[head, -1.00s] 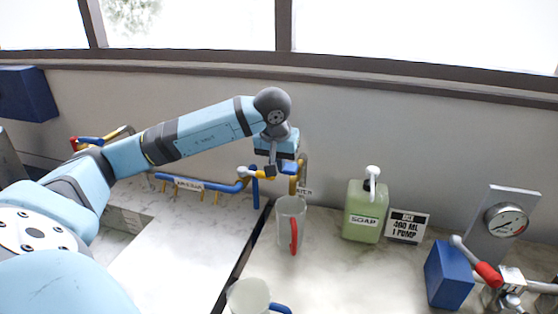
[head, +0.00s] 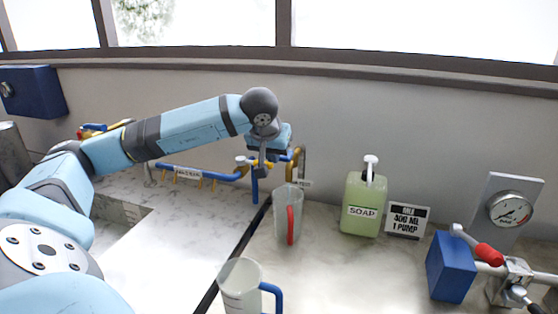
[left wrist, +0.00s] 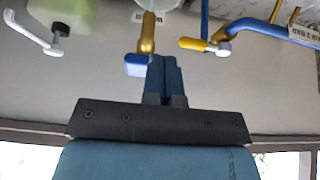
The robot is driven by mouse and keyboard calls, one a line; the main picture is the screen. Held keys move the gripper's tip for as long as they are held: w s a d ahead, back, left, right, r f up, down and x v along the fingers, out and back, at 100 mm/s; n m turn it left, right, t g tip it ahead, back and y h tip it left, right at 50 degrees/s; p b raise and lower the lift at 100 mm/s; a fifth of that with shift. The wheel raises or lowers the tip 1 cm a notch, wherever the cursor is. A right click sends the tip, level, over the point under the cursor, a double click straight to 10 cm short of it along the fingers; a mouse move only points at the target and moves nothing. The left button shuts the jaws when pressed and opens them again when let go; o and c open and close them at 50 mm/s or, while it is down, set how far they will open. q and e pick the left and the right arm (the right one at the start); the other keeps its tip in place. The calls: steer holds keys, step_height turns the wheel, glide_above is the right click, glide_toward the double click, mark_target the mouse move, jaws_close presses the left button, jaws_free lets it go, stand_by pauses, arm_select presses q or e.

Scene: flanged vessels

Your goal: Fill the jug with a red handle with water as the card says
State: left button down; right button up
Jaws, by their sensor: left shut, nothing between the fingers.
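The clear jug with a red handle (head: 287,217) stands upright on the counter below the brass spout (head: 300,165). I cannot tell whether it holds water. The card (head: 407,221) stands at the back right; its lower lines read 400 ML and 1 PUMP. My left gripper (head: 264,170) is shut and empty, above and left of the jug, beside a yellow tap lever (head: 258,163). In the left wrist view its fingers (left wrist: 165,75) are closed together near a brass tap part (left wrist: 147,33); the yellow lever also shows (left wrist: 197,44). My right gripper is out of view.
A green soap bottle (head: 363,212) with a white pump stands left of the card. A jug with a blue handle (head: 242,286) stands at the front. A blue pipe (head: 205,174) runs along the wall. A gauge (head: 510,209) and red-handled valve lever (head: 487,254) are at the right.

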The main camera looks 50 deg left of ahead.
arm_select(q)
steer(key=shift+s+a+f+t+y+b, duration=0.15)
steer(key=shift+f+t+b, duration=0.15)
steer(key=shift+f+b, duration=0.45)
steer(key=shift+s+f+t+y+b, duration=0.15)
steer(key=shift+f+t+b, duration=0.15)
steer(key=shift+f+b, duration=0.4)
steer(key=shift+w, duration=0.1)
stand_by(6.4)
